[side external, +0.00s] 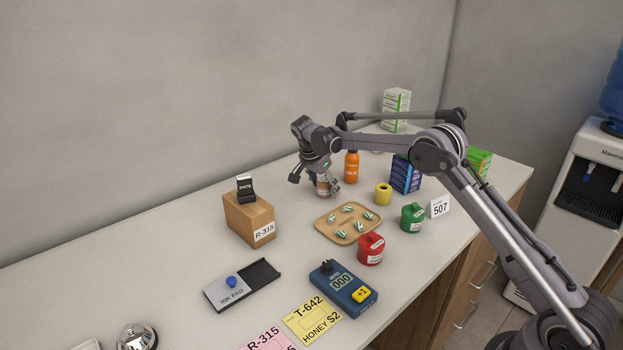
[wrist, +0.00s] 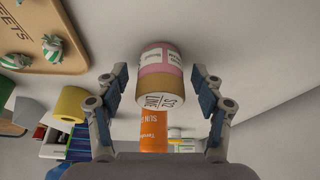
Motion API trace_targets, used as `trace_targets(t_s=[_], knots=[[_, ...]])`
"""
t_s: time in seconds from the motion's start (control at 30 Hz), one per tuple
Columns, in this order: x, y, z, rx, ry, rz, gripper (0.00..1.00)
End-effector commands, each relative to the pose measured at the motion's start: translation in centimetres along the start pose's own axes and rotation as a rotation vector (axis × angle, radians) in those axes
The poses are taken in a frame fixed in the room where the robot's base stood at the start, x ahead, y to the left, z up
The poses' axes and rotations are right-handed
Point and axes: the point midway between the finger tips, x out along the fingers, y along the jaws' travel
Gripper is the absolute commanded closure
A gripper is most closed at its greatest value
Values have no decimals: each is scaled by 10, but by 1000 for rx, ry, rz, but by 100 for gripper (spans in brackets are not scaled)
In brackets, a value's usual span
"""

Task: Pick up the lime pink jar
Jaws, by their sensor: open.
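The pink jar (wrist: 160,58) has a white label and a tan end marked "LIME" (wrist: 159,88) in the wrist view. It lies between my two fingers, with a visible gap on each side. In the side view the jar (side external: 323,188) stands on the counter, mostly hidden behind my gripper (side external: 325,181). My gripper is open around the jar, with blue pads facing it. I cannot tell whether any part of it touches the jar.
An orange bottle (side external: 351,167) stands close to the right, with a yellow roll (side external: 383,195) and blue box (side external: 407,175) beyond. A tray of striped sweets (side external: 323,232), a red jar (side external: 371,249) and a green jar (side external: 412,218) are nearer.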

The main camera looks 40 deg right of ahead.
Motion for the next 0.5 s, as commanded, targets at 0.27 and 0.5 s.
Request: trace_targets(t_s=[0.27, 0.5], knots=[[0, 0, 0, 0, 0, 0, 93], [-1, 0, 0, 0, 0, 0, 93]])
